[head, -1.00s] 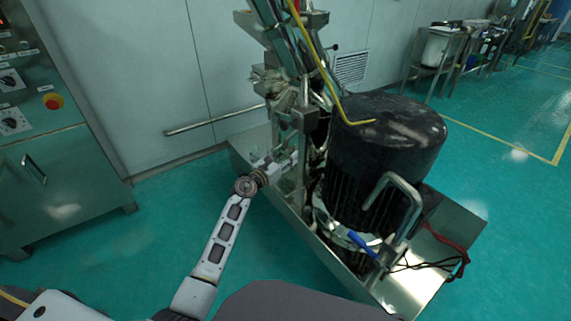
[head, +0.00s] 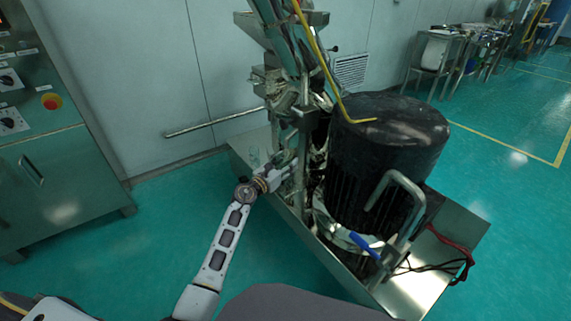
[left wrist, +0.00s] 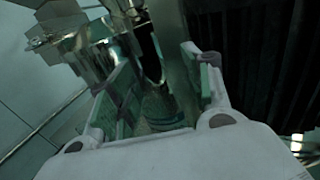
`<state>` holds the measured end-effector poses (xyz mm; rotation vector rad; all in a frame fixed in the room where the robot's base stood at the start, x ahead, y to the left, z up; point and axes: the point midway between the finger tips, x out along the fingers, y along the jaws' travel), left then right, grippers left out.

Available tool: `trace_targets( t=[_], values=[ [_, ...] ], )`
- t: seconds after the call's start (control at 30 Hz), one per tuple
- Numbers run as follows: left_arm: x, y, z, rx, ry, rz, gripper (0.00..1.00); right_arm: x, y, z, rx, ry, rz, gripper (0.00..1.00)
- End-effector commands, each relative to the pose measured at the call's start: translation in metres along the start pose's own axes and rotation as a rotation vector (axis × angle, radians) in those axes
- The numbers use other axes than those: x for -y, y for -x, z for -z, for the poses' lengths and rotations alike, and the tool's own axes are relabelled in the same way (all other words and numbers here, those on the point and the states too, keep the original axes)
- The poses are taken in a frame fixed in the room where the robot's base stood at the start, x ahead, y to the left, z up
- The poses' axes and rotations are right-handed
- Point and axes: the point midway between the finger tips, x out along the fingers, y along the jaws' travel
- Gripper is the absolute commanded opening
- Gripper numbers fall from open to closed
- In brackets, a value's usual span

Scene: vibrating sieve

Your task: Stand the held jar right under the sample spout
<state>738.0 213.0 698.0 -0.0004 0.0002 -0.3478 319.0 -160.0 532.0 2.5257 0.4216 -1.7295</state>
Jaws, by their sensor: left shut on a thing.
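My left gripper (head: 280,168) is at the near side of the sieve machine, low beside its metal column. In the left wrist view, the gripper (left wrist: 160,82) has its two pale fingers on either side of a clear, greenish glass jar (left wrist: 160,108) and is shut on it. The jar's lower part is hidden by the gripper body. A shiny metal tube, apparently the sample spout (left wrist: 148,60), comes down just above the jar in that view. I cannot tell the exact gap or alignment between them. My right gripper is not in view.
A large black motor (head: 388,140) stands right of the column in a steel base tray (head: 425,292). A bent metal handle (head: 402,190) and blue lever (head: 365,246) are near it. A control cabinet (head: 45,150) stands left. Green floor is open between.

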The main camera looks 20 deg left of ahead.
Motion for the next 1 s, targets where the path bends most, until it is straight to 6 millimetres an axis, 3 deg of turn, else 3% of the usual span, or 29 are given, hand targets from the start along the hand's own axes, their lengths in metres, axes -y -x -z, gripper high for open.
trace_targets(
  t=[0.17,0.2,0.37,1.0],
  values=[
    [0.0,0.0,0.0026,0.0,0.0,0.0,0.26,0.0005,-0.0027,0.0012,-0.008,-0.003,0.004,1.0],
    [0.0,0.0,0.003,0.0,0.0,0.001,0.51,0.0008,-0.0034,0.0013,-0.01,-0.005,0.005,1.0],
    [0.0,0.0,0.0026,0.0,0.0,0.0,0.71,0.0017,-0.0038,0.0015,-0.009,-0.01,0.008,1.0],
    [-0.0005,0.0065,0.0004,-0.002,-0.001,-0.001,0.71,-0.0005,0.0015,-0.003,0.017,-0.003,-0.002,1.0]
  ],
)
